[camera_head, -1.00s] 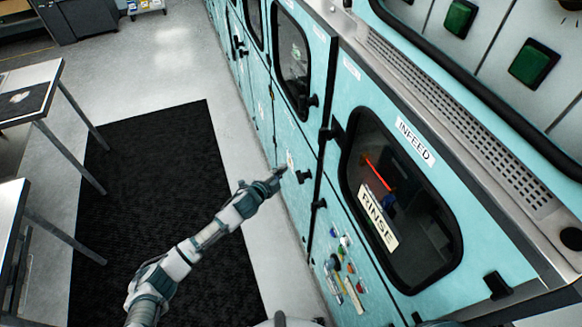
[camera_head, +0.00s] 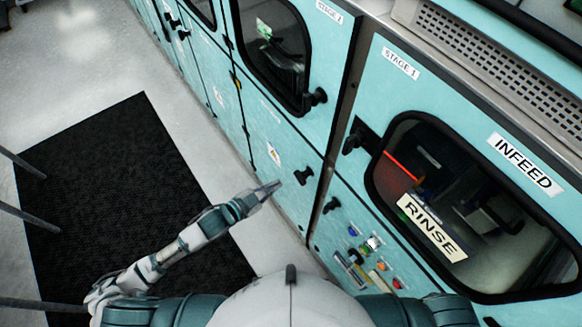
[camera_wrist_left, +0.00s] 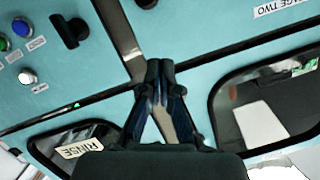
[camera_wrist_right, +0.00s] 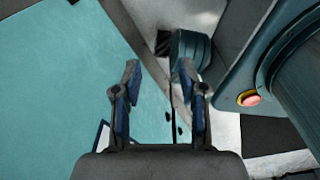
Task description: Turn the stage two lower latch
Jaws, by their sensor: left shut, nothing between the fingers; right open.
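In the head view a small black latch (camera_head: 303,175) sits on the turquoise lower panel (camera_head: 270,120), left of the dark vertical seam. My left gripper (camera_head: 272,188) is shut and empty, left of this latch and apart from it in the picture. In the left wrist view its closed fingertips (camera_wrist_left: 160,66) are in front of the seam. A lower panel there has a partly cut label (camera_wrist_left: 280,8) ending in "TWO". A dark piece (camera_wrist_left: 146,3) at the top edge may be the latch. My right gripper (camera_wrist_right: 160,85) is open and empty in the right wrist view.
Another black latch (camera_head: 331,204) is right of the seam, near coloured buttons (camera_head: 372,243). Upper doors have dark windows, one with a RINSE sign (camera_head: 432,227). A red button (camera_wrist_right: 249,98) shows in the right wrist view.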

